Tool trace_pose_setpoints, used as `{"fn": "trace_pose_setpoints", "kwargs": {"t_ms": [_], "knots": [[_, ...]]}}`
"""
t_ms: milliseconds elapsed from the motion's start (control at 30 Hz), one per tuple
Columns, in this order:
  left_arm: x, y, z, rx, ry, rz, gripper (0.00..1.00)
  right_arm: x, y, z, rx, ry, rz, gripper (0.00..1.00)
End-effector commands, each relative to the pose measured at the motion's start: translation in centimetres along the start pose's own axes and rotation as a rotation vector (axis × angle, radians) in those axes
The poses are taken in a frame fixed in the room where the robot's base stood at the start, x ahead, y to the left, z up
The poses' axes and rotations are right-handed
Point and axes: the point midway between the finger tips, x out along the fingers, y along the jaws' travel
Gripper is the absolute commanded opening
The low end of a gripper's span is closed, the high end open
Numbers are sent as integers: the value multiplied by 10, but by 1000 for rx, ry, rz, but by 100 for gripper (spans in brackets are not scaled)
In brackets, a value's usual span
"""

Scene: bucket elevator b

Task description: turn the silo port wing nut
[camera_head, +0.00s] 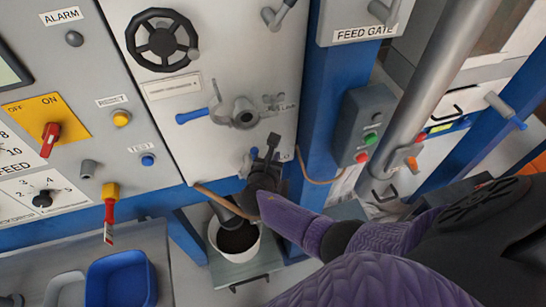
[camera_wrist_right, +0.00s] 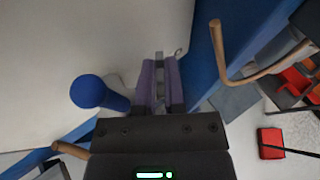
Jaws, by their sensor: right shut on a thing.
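My right gripper (camera_head: 268,168) reaches in from the lower right to the lower part of the white machine panel (camera_head: 215,75). In the right wrist view its two purple fingers (camera_wrist_right: 160,85) are closed on a small grey metal part, which I take to be the wing nut (camera_wrist_right: 160,62). Most of that part is hidden between the fingers. In the head view the gripper itself covers it, and I cannot tell its angle. My left gripper is not in view.
A blue-ended handle (camera_wrist_right: 88,92) stands out close to the left of my right fingers. A white bucket (camera_head: 236,245) with dark contents stands below. A grey round fitting (camera_head: 245,112) is above. A blue post (camera_head: 333,90) and button box (camera_head: 363,125) are at right.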

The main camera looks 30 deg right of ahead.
Motion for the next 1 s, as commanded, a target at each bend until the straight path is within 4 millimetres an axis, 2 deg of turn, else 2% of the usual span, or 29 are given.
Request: {"fn": "trace_pose_setpoints", "kwargs": {"t_ms": [700,733,800,933,1000], "knots": [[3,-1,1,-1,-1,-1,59,0,0,1,28,-2,-66,0],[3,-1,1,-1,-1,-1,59,0,0,1,28,-2,-66,19],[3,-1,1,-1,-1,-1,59,0,0,1,28,-2,-65,34],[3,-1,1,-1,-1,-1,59,0,0,1,27,-1,-65,61],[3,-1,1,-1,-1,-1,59,0,0,0,27,-1,-64,64]]}}
